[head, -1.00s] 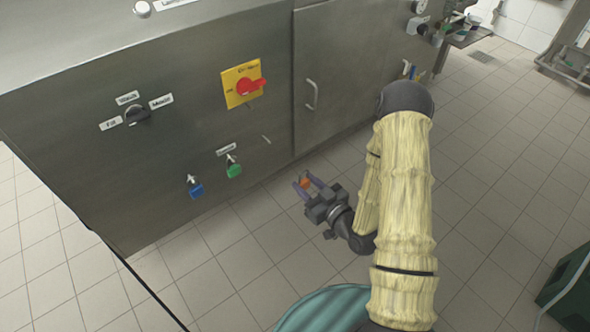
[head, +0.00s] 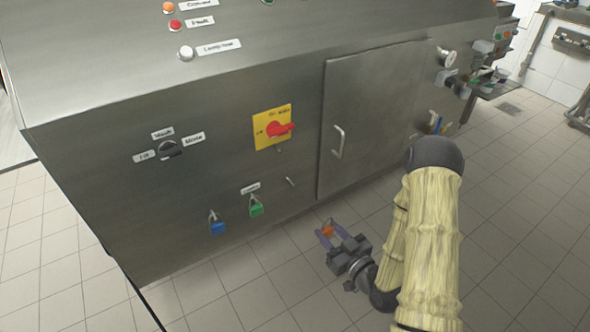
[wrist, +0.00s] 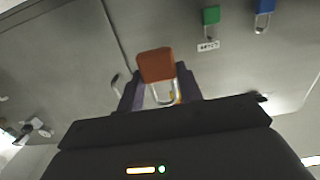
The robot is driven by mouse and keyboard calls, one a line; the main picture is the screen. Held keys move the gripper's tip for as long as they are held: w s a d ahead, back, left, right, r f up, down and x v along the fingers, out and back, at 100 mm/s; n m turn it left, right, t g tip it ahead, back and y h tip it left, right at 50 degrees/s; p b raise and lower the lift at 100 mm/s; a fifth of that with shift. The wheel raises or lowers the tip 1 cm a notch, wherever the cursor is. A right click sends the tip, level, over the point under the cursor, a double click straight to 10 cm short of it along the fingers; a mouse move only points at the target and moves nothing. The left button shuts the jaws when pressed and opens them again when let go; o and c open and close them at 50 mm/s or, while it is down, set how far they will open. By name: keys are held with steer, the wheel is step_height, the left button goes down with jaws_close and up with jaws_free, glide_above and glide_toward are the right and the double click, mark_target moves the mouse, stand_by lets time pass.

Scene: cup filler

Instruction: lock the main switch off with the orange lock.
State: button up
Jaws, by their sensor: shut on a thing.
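The main switch (head: 277,129) is a red rotary handle on a yellow plate, on the grey steel cabinet front. Its handle points to the right. My gripper (head: 327,232) is below and to the right of the switch, apart from the panel. It is shut on the orange lock (head: 328,230). In the wrist view the orange lock (wrist: 156,65) sits between the purple fingers, with its metal shackle (wrist: 163,94) towards the gripper body. Whether the shackle is open is too small to tell.
A blue lock (head: 218,227) and a green lock (head: 256,208) hang on the panel below the switch. A bare hook (head: 291,182) is beside them. A black selector knob (head: 169,149) is at the left. A door with a handle (head: 338,142) is at the right. The tiled floor is clear.

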stand_by(0.3)
steer(key=w+d+f+m+t+h, duration=0.3)
steer(key=w+d+f+m+h, duration=0.3)
steer(key=f, duration=0.6)
steer(key=w+d+h, duration=0.2)
steer(key=w+h, duration=0.1)
steer(key=w, duration=0.1)
steer(key=shift+w+f+m+h, duration=0.2)
steer(key=shift+w+m+h, duration=0.2)
steer(key=shift+d, duration=0.15)
